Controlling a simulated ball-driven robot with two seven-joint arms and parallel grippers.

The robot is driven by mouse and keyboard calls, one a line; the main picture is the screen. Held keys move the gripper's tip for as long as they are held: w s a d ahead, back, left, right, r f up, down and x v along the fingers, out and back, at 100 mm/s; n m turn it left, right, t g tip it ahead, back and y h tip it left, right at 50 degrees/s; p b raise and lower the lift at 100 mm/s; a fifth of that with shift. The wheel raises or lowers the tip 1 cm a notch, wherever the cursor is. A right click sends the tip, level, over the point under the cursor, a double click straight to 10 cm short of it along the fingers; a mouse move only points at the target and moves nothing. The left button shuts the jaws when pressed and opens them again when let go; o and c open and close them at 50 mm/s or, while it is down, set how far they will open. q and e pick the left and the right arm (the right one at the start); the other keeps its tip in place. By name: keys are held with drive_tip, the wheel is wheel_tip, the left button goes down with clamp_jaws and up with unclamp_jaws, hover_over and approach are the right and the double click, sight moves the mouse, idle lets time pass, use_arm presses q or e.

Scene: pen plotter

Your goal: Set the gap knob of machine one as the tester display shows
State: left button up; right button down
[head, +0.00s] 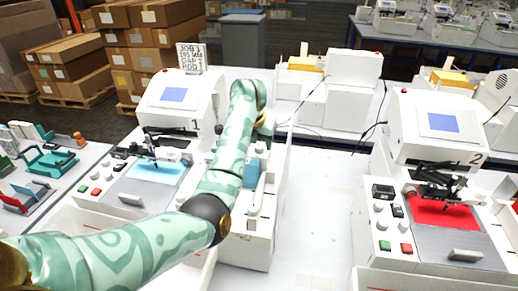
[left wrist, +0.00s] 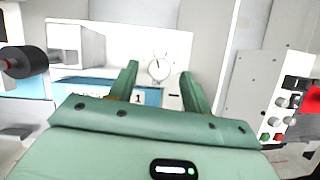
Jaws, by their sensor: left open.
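Machine one (head: 172,95), white with a blue screen and the label 1, stands left of centre. My left arm crosses in front of its right side, and its gripper is mostly hidden behind the arm. In the left wrist view my left gripper (left wrist: 160,70) is open and empty. A round white dial (left wrist: 158,67) with a dark pointer near upright and marks around it shows between the fingertips, apparently beyond them. I cannot tell if it is the gap knob or the tester display. A label 1 (left wrist: 138,98) shows below it. My right gripper is out of view.
Machine two (head: 438,120), with a red bed, stands at the right. A sign with small text (head: 190,57) stands behind machine one. A white unit with a blue block (head: 252,172) is beside my arm. The white table (head: 312,215) is clear between the machines.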

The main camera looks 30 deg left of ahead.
use_arm(q)
drive_tip(key=shift+w+f, duration=0.25)
drive_tip(key=shift+f, duration=0.4)
drive_tip(key=c, duration=1)
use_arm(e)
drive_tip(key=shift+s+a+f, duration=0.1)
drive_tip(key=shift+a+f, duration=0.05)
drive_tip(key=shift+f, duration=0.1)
